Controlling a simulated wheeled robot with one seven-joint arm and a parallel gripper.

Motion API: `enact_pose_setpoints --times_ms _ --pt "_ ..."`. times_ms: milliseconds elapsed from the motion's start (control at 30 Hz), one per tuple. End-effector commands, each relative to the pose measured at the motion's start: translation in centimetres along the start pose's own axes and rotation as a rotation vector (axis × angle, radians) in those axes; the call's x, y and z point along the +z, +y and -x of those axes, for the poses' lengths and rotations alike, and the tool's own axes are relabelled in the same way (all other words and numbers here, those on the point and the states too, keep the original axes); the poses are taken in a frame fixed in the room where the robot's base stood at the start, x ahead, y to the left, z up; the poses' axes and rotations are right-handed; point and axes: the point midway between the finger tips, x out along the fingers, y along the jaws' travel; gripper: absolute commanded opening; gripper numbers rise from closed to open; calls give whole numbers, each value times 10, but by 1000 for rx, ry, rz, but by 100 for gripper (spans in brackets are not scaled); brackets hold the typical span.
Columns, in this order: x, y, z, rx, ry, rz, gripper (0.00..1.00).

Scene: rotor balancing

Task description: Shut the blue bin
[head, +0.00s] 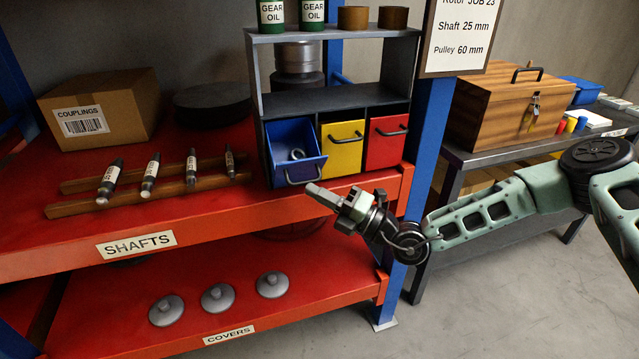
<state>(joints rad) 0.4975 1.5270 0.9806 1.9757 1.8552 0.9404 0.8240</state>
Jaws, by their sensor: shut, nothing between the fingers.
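The blue bin (293,150) is in the lower left slot of a small grey rack on the red upper shelf. It is tilted out at the front, so its inside shows, with a light ring-shaped part (297,154) in it. My gripper (312,190) is shut and empty. In the picture it is just below the blue bin's handle, in front of the shelf edge. I cannot tell whether it touches the handle.
The yellow bin (342,147) and red bin (386,142) beside it look shut. A blue post (425,140) stands right of the rack. Several shafts (152,172) lie on wooden rails at left. Grey covers (218,297) lie on the lower shelf. Open floor (500,310) is at right.

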Motion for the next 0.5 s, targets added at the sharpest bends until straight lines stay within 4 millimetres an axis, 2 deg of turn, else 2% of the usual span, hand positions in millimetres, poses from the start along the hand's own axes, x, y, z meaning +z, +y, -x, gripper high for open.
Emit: enact_pose_setpoints --times_ms 33,500 --pt "5 12 -5 -17 0 -18 0" --pt "25 29 -25 -183 0 -182 0"
